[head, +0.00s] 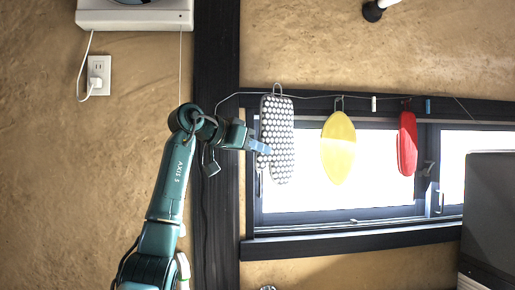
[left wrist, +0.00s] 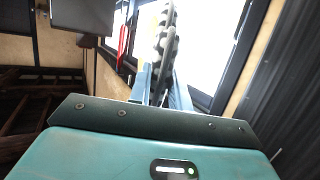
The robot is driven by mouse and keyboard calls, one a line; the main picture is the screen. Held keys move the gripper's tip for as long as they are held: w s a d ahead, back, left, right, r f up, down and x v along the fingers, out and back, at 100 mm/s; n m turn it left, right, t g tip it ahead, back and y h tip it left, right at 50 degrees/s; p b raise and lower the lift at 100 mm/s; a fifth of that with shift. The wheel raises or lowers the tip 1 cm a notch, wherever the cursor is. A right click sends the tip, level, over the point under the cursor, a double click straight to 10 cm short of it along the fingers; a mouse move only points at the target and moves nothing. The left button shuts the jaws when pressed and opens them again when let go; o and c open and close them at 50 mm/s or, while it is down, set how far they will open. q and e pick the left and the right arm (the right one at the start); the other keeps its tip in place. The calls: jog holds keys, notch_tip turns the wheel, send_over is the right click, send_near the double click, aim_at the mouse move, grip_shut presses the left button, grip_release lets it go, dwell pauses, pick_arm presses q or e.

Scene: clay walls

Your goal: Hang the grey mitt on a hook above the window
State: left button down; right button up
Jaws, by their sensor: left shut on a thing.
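The grey mitt (head: 279,150) with white dots is upright in front of the left part of the window (head: 330,185). A wire loop or hook (head: 277,89) shows at its top, at the height of the line above the window; I cannot tell whether the mitt's weight rests there. My left gripper (head: 262,147) is shut on the mitt's left edge. In the left wrist view the mitt (left wrist: 166,35) shows nearly edge-on between the fingers (left wrist: 160,85). My right gripper is not in view.
A yellow mitt (head: 338,148) and a red mitt (head: 407,145) hang to the right along the line. A dark post (head: 217,70) stands left of the window. A dark cabinet (head: 490,205) is at the right edge. A plugged outlet (head: 99,75) is on the clay wall.

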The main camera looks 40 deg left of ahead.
pick_arm(q)
jog(key=w+a+p, duration=0.1)
jog(key=a, duration=0.1)
jog(key=w+a+f+p, duration=0.1)
jog(key=w+a, duration=0.1)
jog(key=w+a+p, duration=0.1)
jog(key=w+a, duration=0.1)
jog(key=shift+w+a+f+p, duration=0.15)
jog(key=shift+a+f+p, duration=0.15)
jog(key=shift+f, duration=0.05)
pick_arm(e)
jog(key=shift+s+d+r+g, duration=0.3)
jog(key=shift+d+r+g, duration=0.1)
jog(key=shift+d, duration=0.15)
pick_arm(q)
jog(key=shift+f, duration=0.1)
dwell(0.6)
jog(key=c, duration=1.3)
grip_release()
jog(key=shift+w, duration=0.1)
jog(key=shift+c, duration=0.2)
jog(key=shift+o, duration=0.7)
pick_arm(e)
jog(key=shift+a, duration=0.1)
